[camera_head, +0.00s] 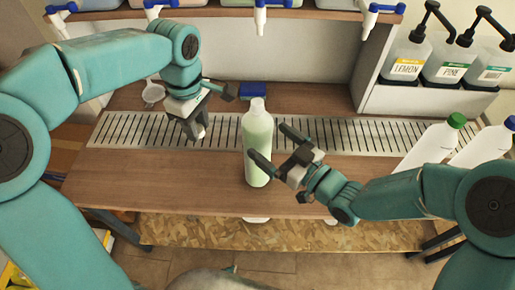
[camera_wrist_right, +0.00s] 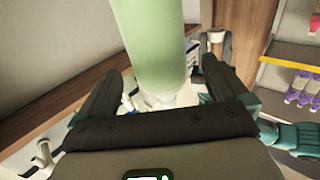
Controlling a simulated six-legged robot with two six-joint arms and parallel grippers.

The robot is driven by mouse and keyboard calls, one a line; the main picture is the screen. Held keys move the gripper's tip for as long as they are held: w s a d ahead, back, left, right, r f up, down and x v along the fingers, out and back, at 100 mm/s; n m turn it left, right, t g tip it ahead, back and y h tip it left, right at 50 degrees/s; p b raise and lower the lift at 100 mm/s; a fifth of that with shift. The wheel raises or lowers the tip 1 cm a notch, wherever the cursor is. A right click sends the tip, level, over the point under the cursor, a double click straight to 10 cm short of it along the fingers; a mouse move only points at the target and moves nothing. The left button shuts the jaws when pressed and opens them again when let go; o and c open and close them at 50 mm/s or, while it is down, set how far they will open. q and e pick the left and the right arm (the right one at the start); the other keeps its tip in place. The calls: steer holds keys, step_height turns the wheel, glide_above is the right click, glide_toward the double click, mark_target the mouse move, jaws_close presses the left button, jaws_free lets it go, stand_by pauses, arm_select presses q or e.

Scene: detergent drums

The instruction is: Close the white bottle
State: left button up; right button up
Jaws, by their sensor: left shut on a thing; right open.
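The white bottle (camera_head: 257,135), filled with pale green liquid, stands upright on the wooden counter. In the right wrist view the bottle (camera_wrist_right: 155,50) rises between the two open fingers (camera_wrist_right: 163,90). I cannot tell whether they touch it.
A slotted metal drain strip (camera_head: 335,134) crosses the counter (camera_head: 130,180). White dispensing taps (camera_head: 260,18) hang above. At right stand white bottles with a green cap (camera_head: 456,120) and a blue cap, below labelled pump bottles (camera_head: 405,65).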

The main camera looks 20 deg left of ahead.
mark_target(258, 128)
arm_select(q)
steer(key=shift+a, duration=0.1)
arm_select(e)
steer(key=shift+a, duration=0.25)
steer(key=shift+w, duration=0.1)
arm_select(q)
steer(key=shift+r, duration=0.25)
arm_select(e)
steer(key=shift+w+a+r, duration=0.15)
steer(key=shift+a, duration=0.15)
arm_select(q)
steer(key=shift+r+p, duration=0.5)
steer(key=shift+p, duration=0.25)
arm_select(e)
steer(key=x, duration=0.3)
steer(key=shift+w+a+r, duration=0.1)
steer(key=shift+w+a, duration=0.1)
steer(key=shift+a, duration=0.15)
steer(key=shift+w+a, duration=0.15)
steer(key=shift+a, duration=0.1)
jaws_close()
steer(key=shift+r, duration=0.15)
